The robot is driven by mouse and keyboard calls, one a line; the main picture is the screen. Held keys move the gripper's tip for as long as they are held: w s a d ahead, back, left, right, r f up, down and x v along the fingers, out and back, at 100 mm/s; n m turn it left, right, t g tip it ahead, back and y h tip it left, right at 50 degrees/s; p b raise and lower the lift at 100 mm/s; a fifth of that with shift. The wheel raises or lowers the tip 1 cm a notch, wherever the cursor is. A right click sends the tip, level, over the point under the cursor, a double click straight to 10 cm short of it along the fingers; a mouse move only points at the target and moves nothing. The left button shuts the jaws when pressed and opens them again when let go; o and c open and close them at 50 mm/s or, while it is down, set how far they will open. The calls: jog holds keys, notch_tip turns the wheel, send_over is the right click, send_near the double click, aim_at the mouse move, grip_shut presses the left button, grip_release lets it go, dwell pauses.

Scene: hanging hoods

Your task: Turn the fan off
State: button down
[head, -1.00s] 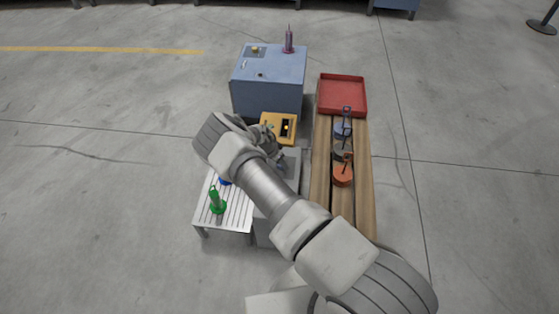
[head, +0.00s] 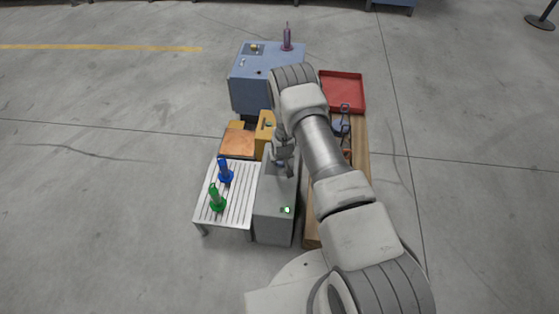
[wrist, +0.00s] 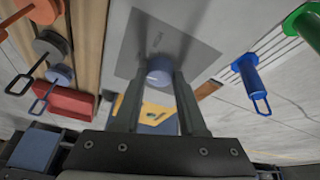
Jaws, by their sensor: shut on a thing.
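A round blue-grey knob (wrist: 159,70) sits on a grey plate (wrist: 190,49) with small dark lettering in the wrist view. My gripper (wrist: 157,80) has one finger on each side of the knob and is shut on it. In the head view my gripper (head: 282,163) is over the far part of the narrow grey cabinet (head: 274,222), and the knob is mostly hidden by it. A small green-lit spot (head: 287,210) shows on the cabinet's near top. I cannot make out a fan for sure.
A slatted table (head: 238,207) with a blue hood (head: 226,175) and a green hood (head: 216,202) stands left. A yellow box (head: 265,130) and a copper-topped block (head: 238,144) lie beyond. A blue cabinet (head: 262,85) stands behind; a red tray (head: 342,88) is right.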

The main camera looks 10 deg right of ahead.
jog(key=n, duration=0.1)
jog(key=n+y+b, duration=0.1)
jog(key=n, duration=0.1)
jog(key=n+b, duration=0.1)
jog(key=shift+d+f+n+y, duration=0.1)
jog(key=shift+d+n+y, duration=0.2)
jog(key=shift+y, duration=0.1)
jog(key=n+y, duration=0.1)
jog(key=n, duration=0.1)
jog(key=n+g, duration=0.1)
jog(key=n, duration=0.2)
jog(key=shift+w+y, duration=0.1)
jog(key=shift+y, duration=0.3)
jog(key=shift+n, duration=0.4)
jog(key=shift+c, duration=2.3)
grip_release()
jog(key=p+v, duration=0.6)
jog(key=v, duration=1.1)
jog(key=shift+w+r, duration=0.3)
jog(key=shift+r, duration=0.1)
jog(key=shift+d, duration=0.15)
